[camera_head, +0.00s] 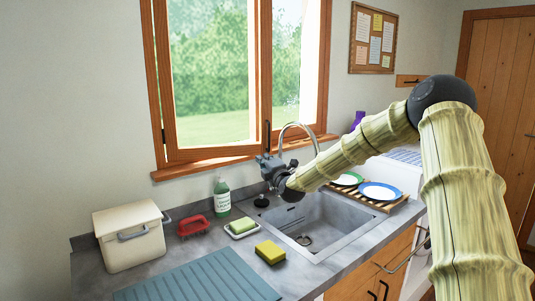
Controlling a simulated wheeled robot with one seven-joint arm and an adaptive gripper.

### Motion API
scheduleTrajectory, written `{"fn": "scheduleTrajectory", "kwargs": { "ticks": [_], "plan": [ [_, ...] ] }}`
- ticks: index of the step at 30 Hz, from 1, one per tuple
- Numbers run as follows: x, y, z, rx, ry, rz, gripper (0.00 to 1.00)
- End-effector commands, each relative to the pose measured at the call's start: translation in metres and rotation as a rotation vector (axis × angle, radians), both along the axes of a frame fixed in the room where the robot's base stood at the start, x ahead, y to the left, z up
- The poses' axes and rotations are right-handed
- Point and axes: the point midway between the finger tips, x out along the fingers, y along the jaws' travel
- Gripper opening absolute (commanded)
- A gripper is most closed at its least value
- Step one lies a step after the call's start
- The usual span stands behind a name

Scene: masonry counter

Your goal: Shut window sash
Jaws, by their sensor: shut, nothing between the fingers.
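The wooden window sash (215,153) fills the left part of the window opening, with dark hinges at its left edge. Its right stile carries a dark upright handle (267,132). To the right of that stile is a bright gap before the right side of the wooden frame (325,70). The sash appears to stand open, but how far is hard to tell. The top of the window is cut off. My gripper (263,160) is shut and empty, just below the handle in the picture, in front of the sill. Whether it touches the sash is unclear.
The faucet (298,127) arches behind my gripper over the sink (325,222). A green soap bottle (222,197), soap dish (242,229), yellow sponge (270,252), red brush (193,226) and cream bin (130,235) stand left. Plates sit on a rack (393,207) at right.

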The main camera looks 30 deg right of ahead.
Motion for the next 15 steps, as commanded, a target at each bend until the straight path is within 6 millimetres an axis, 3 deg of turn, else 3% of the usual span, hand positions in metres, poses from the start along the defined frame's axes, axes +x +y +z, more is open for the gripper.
{"fn": "scheduleTrajectory", "kwargs": {
  "ticks": [6,15],
  "plan": [
    [0.015,-0.02,0.005,0.001,0.001,-0.002,0.0],
    [0.025,-0.031,0.008,-0.001,0.0,0.0,0.0]
  ]
}}
